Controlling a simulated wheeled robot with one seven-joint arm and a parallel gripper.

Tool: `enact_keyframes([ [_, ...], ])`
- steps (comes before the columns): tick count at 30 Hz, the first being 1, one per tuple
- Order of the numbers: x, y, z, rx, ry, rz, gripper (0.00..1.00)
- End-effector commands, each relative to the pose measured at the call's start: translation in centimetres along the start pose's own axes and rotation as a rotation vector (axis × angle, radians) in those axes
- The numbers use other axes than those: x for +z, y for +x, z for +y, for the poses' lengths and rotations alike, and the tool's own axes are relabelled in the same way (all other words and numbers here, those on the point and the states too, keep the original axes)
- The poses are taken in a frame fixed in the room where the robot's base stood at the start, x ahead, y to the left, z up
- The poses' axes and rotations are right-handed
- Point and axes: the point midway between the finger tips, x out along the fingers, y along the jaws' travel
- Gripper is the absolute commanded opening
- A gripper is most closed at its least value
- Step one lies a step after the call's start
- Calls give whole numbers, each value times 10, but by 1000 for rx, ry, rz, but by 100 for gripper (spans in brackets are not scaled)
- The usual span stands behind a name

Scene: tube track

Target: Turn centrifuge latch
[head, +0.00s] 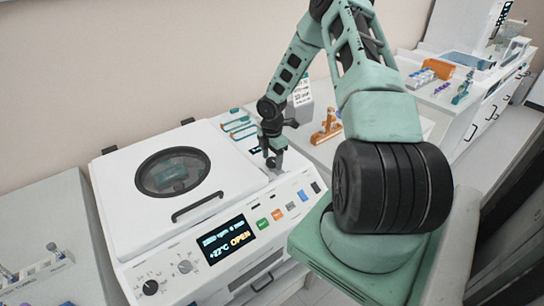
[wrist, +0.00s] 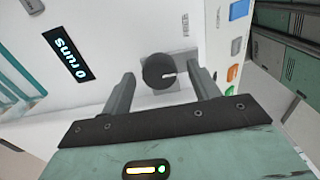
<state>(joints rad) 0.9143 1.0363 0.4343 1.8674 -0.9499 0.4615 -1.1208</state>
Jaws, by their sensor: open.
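The white centrifuge (head: 115,190) stands in the middle left of the head view, its lid (head: 222,165) down, with a round dark window and a black handle. In the wrist view a round black latch knob (wrist: 157,72) with a white mark sits on a grey plate. My gripper (wrist: 162,78) is open, with one finger to each side of the knob and gaps visible. In the head view my gripper (head: 272,155) points down at the centrifuge's top, right of the lid; the knob is hard to make out there.
A row of coloured buttons (head: 276,215) and dials (head: 184,267) line the centrifuge's sloped front. Behind it is a rack of teal items (head: 238,125). An orange tool (head: 327,128) lies on the bench to the right. A small display (wrist: 68,55) shows in the wrist view.

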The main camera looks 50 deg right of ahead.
Motion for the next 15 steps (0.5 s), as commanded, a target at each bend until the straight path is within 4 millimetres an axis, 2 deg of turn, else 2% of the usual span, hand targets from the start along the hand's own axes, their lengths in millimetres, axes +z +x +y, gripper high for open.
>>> enact_keyframes([
  [5,0,0,0,0,0,0,61],
  [6,0,0,0,0,0,0,58],
  [9,0,0,0,0,0,0,30],
  [11,0,0,0,0,0,-1,16],
  [15,0,0,0,0,1,-1,16],
])
